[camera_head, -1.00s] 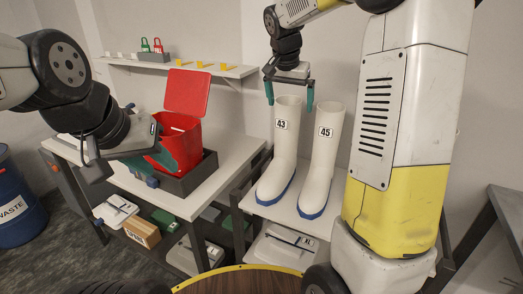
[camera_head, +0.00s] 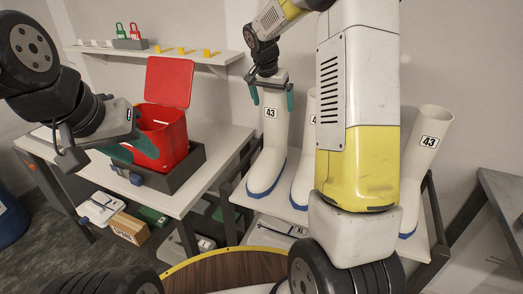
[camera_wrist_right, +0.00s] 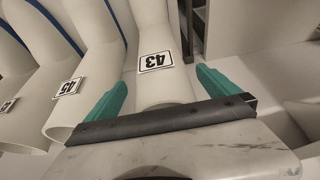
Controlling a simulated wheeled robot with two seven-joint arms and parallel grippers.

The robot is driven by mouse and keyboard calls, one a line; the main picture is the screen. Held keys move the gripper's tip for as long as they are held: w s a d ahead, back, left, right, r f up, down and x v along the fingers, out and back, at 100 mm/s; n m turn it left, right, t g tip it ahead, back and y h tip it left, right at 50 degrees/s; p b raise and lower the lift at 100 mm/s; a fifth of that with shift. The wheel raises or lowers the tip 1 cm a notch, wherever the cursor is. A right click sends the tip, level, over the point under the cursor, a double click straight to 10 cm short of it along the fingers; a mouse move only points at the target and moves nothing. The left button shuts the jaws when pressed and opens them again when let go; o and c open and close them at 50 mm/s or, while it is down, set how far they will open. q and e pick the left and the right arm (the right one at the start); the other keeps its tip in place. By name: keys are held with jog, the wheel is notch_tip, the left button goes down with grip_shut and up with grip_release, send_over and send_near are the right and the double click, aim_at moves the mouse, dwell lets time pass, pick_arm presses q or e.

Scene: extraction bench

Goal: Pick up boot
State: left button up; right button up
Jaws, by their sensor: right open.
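A tall white rubber boot with a blue sole and a "43" label (camera_head: 268,147) stands upright on a low bench. My right gripper (camera_head: 272,97) is at its top, fingers pointing down, one on each side. In the right wrist view the boot's shaft (camera_wrist_right: 161,88) lies between the open teal fingers (camera_wrist_right: 163,94), with gaps on both sides. A second boot (camera_head: 302,172) is partly hidden behind my right arm; its "45" label shows in the wrist view (camera_wrist_right: 70,87). A third boot labelled "43" (camera_head: 430,145) stands further right. My left gripper (camera_head: 130,148) is before the red bin; its jaw opening is unclear.
The red bin (camera_head: 168,132) with its lid raised stands in a grey tray (camera_head: 185,172) on the left table (camera_head: 225,140). A wall shelf (camera_head: 208,58) holds red and green padlocks and yellow pieces. A round wooden tabletop (camera_head: 225,272) is in front.

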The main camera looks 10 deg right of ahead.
jog(key=c, duration=1.9)
jog(key=shift+w+r, duration=0.1)
jog(key=shift+r, duration=0.05)
